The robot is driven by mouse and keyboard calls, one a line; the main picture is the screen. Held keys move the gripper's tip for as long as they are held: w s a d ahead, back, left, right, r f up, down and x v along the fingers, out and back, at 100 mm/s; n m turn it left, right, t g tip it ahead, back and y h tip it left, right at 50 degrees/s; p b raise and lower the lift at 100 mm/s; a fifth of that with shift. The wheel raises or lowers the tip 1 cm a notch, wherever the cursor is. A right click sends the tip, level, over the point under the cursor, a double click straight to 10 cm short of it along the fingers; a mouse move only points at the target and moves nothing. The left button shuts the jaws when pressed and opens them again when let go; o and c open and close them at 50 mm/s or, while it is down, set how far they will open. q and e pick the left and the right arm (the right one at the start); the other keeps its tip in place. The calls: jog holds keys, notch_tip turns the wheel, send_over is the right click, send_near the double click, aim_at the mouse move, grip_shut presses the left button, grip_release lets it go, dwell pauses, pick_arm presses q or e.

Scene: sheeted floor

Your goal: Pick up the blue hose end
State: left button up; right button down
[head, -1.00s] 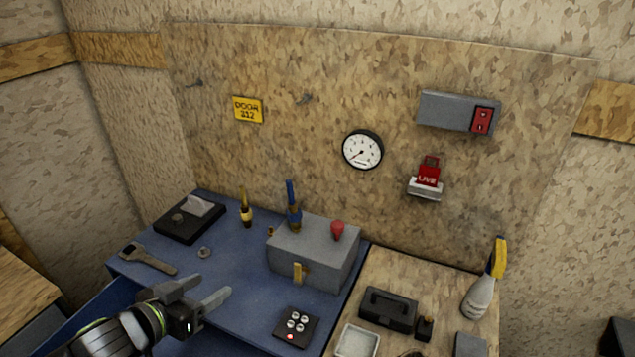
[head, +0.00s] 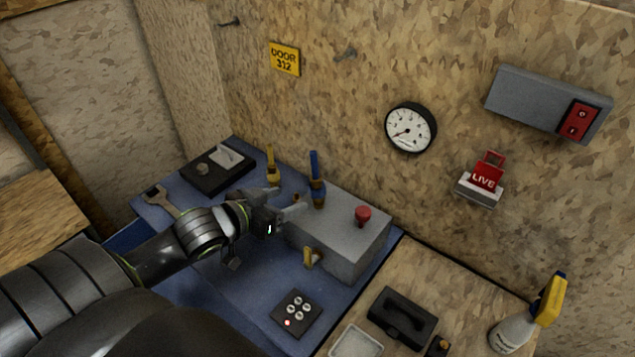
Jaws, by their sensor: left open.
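The blue hose end (head: 316,168) stands upright with a brass-coloured lower part, at the back left of a grey box (head: 345,228) on the blue bench top. My left gripper (head: 287,200) is open and empty. In the picture its fingertips are just to the left of and below the blue hose end, apart from it. Whether the fingers are level with it in depth is hard to tell. My right gripper is out of view.
A yellow hose end (head: 271,166) stands just left of the blue one. A red knob (head: 362,215) and a brass lever (head: 311,258) are on the grey box. A black tray (head: 217,168), wrench (head: 161,199) and button pad (head: 297,314) lie on the bench.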

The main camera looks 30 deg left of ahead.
aim_at(312, 190)
pick_arm(q)
jog(key=p+x, duration=0.1)
jog(key=x, duration=0.7)
jog(key=shift+w+d+f, duration=0.1)
jog(key=shift+w, duration=0.45)
jog(key=p+x, duration=0.1)
jog(key=x, duration=0.2)
jog(key=shift+p, duration=0.3)
jog(key=shift+w+d+f, duration=0.15)
jog(key=shift+w+f, duration=0.25)
jog(key=shift+w, duration=0.1)
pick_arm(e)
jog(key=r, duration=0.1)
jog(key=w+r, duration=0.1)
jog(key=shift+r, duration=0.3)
